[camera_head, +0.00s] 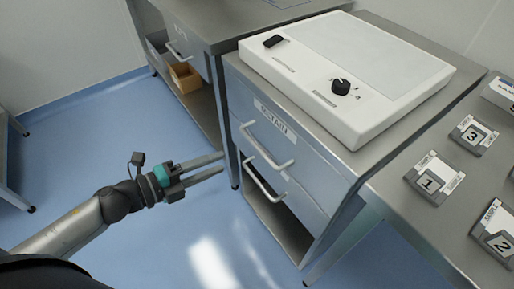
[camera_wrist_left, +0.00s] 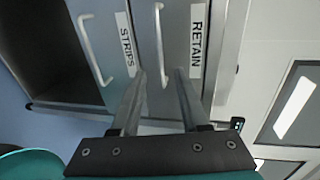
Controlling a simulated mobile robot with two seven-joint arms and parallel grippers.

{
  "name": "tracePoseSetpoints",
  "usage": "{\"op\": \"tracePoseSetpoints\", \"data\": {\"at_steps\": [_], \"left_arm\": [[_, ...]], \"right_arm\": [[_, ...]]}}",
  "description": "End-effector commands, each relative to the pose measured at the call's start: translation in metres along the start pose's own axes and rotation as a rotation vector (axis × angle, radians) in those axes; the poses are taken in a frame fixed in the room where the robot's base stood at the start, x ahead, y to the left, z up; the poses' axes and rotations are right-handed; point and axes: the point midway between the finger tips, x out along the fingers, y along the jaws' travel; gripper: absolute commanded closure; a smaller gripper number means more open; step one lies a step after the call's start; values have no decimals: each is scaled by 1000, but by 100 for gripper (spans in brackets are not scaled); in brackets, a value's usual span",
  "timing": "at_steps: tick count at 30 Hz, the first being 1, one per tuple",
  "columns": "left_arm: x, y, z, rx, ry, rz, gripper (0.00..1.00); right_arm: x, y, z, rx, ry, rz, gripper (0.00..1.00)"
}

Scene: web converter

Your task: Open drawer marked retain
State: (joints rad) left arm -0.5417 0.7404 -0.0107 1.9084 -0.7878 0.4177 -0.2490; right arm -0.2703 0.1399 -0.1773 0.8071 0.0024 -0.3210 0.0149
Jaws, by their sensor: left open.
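The drawer marked RETAIN (camera_head: 299,146) is the upper one in the grey cabinet and looks shut. Its bar handle (camera_head: 265,148) stands out from its front. My left gripper (camera_head: 223,165) is open and empty, its fingers pointing at the drawer fronts with a gap short of the handles. In the left wrist view the RETAIN label (camera_wrist_left: 197,38) is upright beside the retain handle (camera_wrist_left: 160,40). That handle lines up between the two fingertips (camera_wrist_left: 161,74), and its lower end shows between them. My right gripper is not in view.
The STRIPS drawer (camera_wrist_left: 97,25), with its own handle (camera_head: 264,184), sits just below and looks shut. An open shelf is under it. A white device (camera_head: 330,65) stands on top. Numbered blocks (camera_head: 434,179) lie on the right bench. Blue floor (camera_head: 150,240) is clear.

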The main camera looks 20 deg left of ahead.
Motion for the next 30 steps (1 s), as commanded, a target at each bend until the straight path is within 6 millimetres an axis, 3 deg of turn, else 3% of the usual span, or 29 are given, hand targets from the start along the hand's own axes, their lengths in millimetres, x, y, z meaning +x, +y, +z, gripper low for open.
{"op": "tracePoseSetpoints", "data": {"at_steps": [21, 30], "left_arm": [[93, 0, 2, -3, -3, -1, 55], [120, 1, 1, -4, -3, 0, 55]], "right_arm": [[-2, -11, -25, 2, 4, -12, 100], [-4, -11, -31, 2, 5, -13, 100]]}}
